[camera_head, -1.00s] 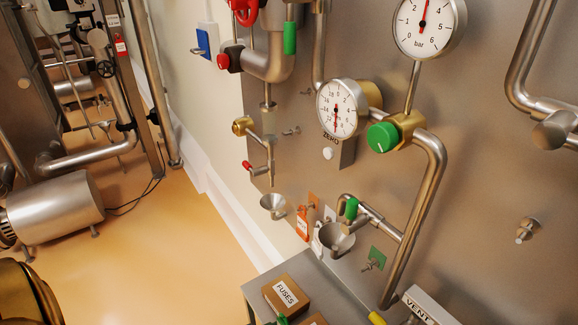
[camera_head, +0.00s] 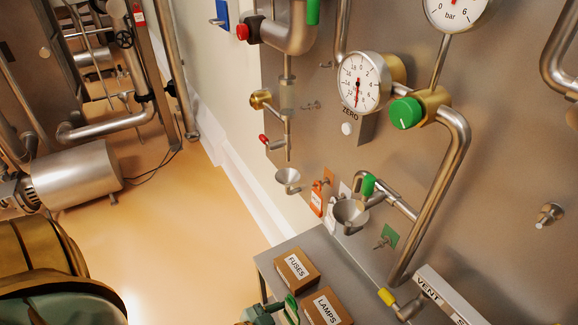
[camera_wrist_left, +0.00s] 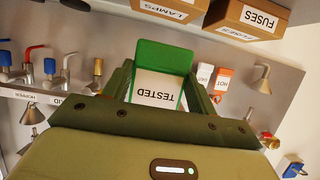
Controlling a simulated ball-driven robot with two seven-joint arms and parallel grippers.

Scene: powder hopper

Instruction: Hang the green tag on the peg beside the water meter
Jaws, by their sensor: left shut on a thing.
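The green tag (camera_head: 291,309) is at the bottom edge of the head view. In the left wrist view it is a green frame with a white TESTED label (camera_wrist_left: 158,90). My left gripper (camera_head: 277,314) is shut on it, beside the front of the grey shelf. A peg (camera_head: 381,242) with a green square plate (camera_head: 391,235) behind it is on the steel panel, bare, up and right of the tag. Another bare peg (camera_head: 549,215) is at the right. I cannot tell which device is the water meter; a round dial marked ZERO (camera_head: 358,84) is above. My right gripper is not in view.
The shelf (camera_head: 270,265) holds FUSES (camera_head: 297,268) and LAMPS (camera_head: 327,307) boxes close to the tag. An orange tag (camera_head: 317,197) hangs left of a steel funnel (camera_head: 349,216). A bent pipe (camera_head: 437,205) runs right of the green plate.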

